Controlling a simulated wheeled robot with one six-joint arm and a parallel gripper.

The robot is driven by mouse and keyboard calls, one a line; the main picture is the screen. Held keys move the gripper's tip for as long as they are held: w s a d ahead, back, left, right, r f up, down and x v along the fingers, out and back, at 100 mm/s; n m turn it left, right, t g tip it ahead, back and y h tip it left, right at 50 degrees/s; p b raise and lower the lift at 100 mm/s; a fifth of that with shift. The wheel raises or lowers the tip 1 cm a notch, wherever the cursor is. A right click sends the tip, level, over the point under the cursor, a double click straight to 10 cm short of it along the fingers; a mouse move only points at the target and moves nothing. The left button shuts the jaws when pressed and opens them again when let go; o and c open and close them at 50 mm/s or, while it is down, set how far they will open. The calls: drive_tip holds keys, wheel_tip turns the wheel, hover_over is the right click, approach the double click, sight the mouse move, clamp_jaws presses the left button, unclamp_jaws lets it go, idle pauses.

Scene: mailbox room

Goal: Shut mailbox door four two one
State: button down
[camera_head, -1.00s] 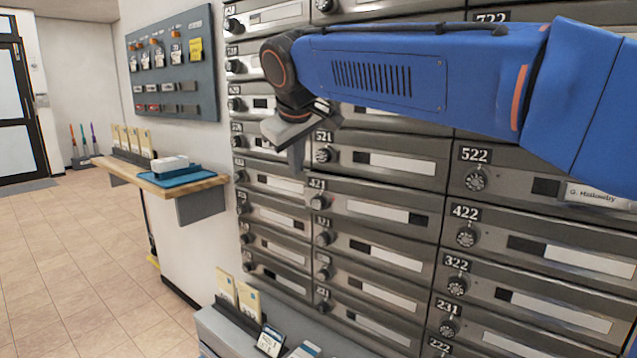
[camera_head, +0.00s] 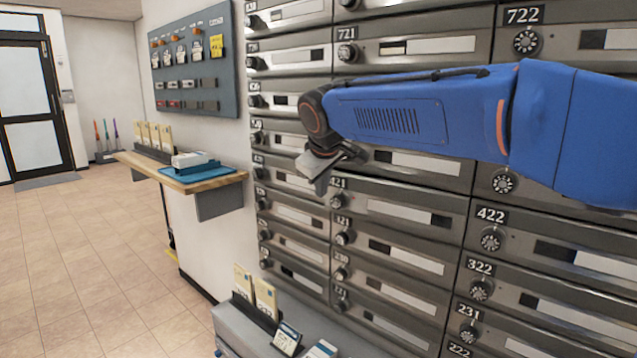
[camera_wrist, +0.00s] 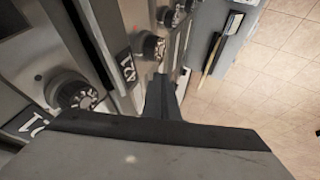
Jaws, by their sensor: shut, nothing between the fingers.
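Mailbox door 421 (camera_head: 400,211) is a grey metal door with a black number label, a round knob (camera_head: 340,202) and a pale name strip. My gripper (camera_head: 321,186) is shut and empty, just left of the 421 label and close to the door's knob side. In the wrist view the fingers (camera_wrist: 163,97) point down beside the 421 label (camera_wrist: 127,67) and its knob (camera_wrist: 152,46). Contact with the door cannot be told.
Rows of similar mailbox doors surround it, with door 422 (camera_head: 570,258) to the right. A wooden shelf (camera_head: 205,182) with a blue tray juts from the wall at left. A grey ledge (camera_head: 240,325) with cards lies below.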

sight(333, 179)
drive_tip(key=shift+w+d, duration=0.6)
drive_tip(key=shift+w, duration=0.35)
drive_tip(key=shift+w+d+m+h, duration=0.4)
drive_tip(key=shift+w+m, duration=0.15)
drive_tip(key=shift+w, duration=0.2)
drive_tip(key=shift+w+d+m+h, duration=0.3)
drive_tip(key=shift+w+d+m, duration=0.1)
drive_tip(key=shift+w+m, duration=0.25)
drive_tip(key=shift+w+d+r, duration=0.15)
drive_tip(key=shift+w+d, duration=0.05)
drive_tip(key=shift+w, duration=0.1)
